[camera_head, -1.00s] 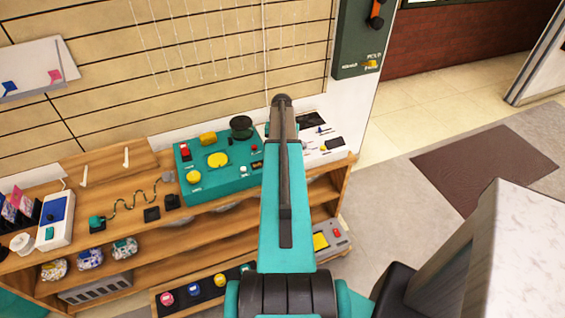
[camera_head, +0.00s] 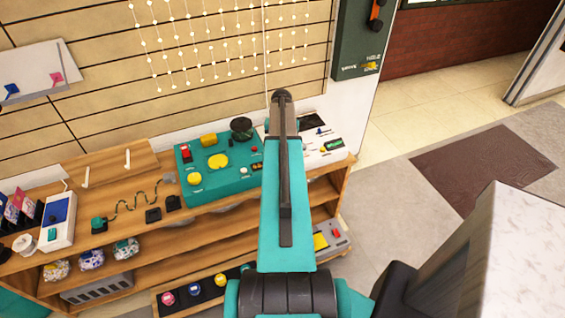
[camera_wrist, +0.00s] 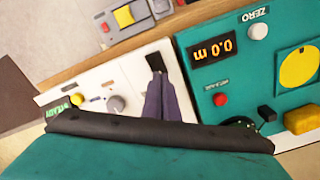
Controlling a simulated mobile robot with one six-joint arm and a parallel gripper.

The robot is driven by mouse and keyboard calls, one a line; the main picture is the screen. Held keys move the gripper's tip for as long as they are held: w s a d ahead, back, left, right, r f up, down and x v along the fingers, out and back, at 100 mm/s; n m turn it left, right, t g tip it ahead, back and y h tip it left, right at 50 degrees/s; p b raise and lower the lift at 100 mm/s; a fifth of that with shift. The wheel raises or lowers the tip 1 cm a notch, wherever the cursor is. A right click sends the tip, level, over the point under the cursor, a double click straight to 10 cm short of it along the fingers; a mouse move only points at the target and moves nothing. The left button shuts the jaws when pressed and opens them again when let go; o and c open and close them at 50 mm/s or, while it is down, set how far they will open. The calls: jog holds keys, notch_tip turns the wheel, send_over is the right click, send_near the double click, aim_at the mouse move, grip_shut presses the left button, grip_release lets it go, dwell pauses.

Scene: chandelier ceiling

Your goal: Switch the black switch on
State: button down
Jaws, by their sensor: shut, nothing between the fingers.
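The black switch (camera_wrist: 155,62) sits on a white control panel (camera_wrist: 125,75) in the wrist view, close to the teal panel beside it. My gripper (camera_wrist: 160,82) is shut and empty, with its dark purple fingertips at the switch's near end. I cannot tell whether they touch it. In the head view the white panel (camera_head: 336,153) shows to the right of my arm, which hides my fingertips and probably the switch. A small display (camera_wrist: 60,106) on the white panel shows lit green letters.
The teal panel (camera_wrist: 228,88) next to the fingers has a display reading 0.0 m, a red button and a yellow disc. Grey knobs (camera_wrist: 115,104) stand on the white panel. A wooden shelf (camera_head: 210,235) carries several other devices. Open floor (camera_head: 395,150) lies to the right.

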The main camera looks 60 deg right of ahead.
jog(key=shift+r+p, duration=0.9)
jog(key=shift+r, duration=1.1)
